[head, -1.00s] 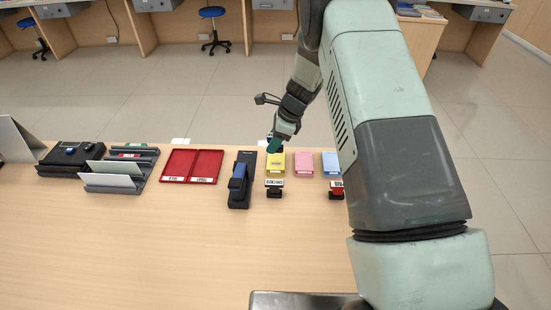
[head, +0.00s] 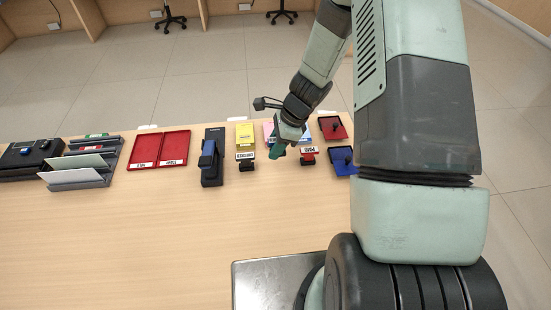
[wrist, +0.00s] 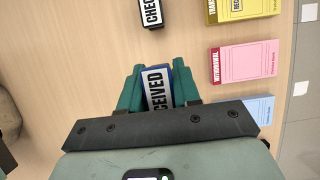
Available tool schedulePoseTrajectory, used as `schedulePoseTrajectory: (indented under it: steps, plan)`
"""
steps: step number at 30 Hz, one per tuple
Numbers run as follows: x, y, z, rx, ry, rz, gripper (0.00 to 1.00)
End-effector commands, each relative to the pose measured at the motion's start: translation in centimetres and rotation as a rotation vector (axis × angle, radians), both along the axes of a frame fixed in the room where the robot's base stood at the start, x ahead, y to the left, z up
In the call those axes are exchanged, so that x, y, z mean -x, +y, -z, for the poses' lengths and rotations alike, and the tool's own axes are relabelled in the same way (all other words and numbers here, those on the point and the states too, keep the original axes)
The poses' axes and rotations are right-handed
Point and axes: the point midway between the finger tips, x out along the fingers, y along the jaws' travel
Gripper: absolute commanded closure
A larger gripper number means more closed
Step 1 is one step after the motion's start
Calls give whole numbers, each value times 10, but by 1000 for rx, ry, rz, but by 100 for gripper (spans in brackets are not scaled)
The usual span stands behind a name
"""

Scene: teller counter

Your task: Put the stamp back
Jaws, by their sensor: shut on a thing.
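My gripper (wrist: 157,75) is shut on a blue stamp (wrist: 143,92) whose white label reads "...CEIVED"; its lower part is hidden by the gripper body. In the head view my gripper (head: 278,151) is between the black "CHECKED" stamp (head: 246,164) on its left and the red "PAID" stamp (head: 308,157) on its right. The held stamp is not clearly seen there, and I cannot tell whether it touches the counter. The black stamp also shows at the top of the wrist view (wrist: 150,14).
Slip pads lie behind: yellow (head: 245,135), pink (wrist: 244,62) and light blue (wrist: 257,109). A red ink pad (head: 339,133) and a blue one (head: 337,170) lie right. A black stapler (head: 212,170) and red trays (head: 160,150) lie left. The front counter (head: 160,235) is clear.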

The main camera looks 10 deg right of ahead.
Motion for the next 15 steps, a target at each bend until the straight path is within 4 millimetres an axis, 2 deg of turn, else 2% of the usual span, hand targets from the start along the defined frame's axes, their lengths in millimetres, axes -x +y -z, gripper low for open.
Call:
schedulePoseTrajectory:
  steps: [5,10,15]
  plan:
    - [0,0,18,-1,0,0,88]
    - [0,0,44,-2,2,1,88]
    - [-1,0,53,0,-1,-1,88]
